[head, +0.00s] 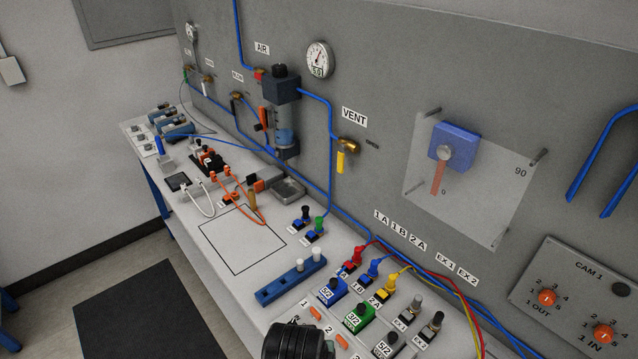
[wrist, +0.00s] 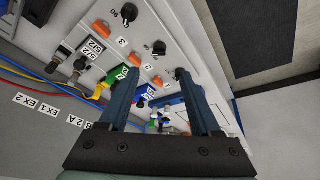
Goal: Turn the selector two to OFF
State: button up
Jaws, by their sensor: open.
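Selector two (head: 341,340) is a small orange knob beside a label 2, on the light panel at the bench's front edge in the head view. In the wrist view, selector two (wrist: 134,60) sits just past the tip of the left finger. Its pointing direction is too small to read. My gripper (wrist: 156,75) is open and empty, its two blue-grey fingers apart and reaching over the panel. I see no contact with the knob. Selector one (head: 315,313) is the orange knob beside it, and a third orange knob (wrist: 100,27) is farther up-left in the wrist view.
Black knobs (wrist: 159,47) line the panel's other side. Blue (head: 333,291), green (head: 361,318) and grey valve blocks with hoses stand close behind the selectors. A blue bar (head: 285,285) lies to their left. The floor (wrist: 255,40) is clear beyond the bench edge.

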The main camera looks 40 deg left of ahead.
jog(key=x, duration=1.2)
jog(key=shift+w+f, duration=0.1)
grip_shut()
